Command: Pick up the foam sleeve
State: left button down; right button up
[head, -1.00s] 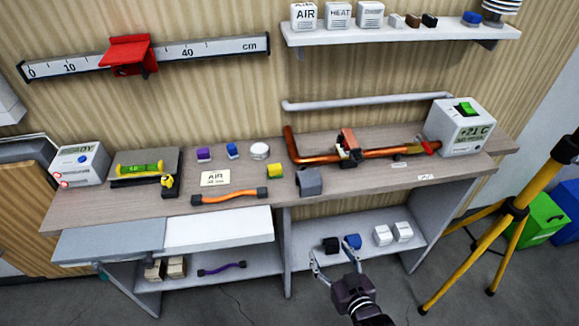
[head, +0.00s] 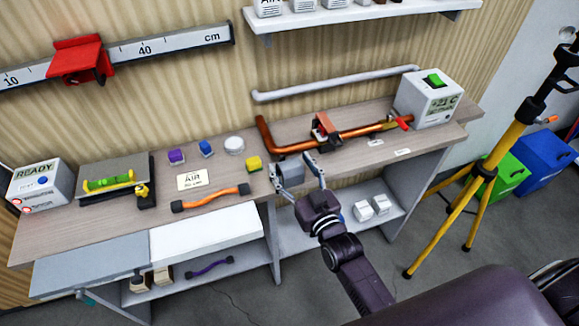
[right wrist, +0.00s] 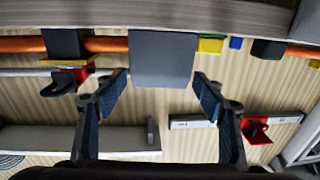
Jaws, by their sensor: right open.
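The foam sleeve, seen as a grey block (head: 291,174), sits near the front edge of the workbench (head: 225,205), below the left part of the copper pipe (head: 283,149). My right gripper (head: 293,165) is open, with one finger on each side of the sleeve in the head view. In the right wrist view the sleeve (right wrist: 161,60) shows between and just beyond the open fingertips (right wrist: 159,82). I cannot tell whether the fingers touch it. My left gripper is not in view.
An orange hose (head: 210,197), a yellow block (head: 254,164) and an AIR card (head: 192,180) lie to the left. A red-handled valve (head: 402,122) and a white +21 C box (head: 428,98) stand to the right. A yellow tripod (head: 495,165) stands on the floor at right.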

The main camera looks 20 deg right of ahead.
jog(key=shift+w, duration=0.55)
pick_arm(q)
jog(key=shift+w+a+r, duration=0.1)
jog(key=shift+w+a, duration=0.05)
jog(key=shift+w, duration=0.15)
pick_arm(e)
jog(key=c, duration=1)
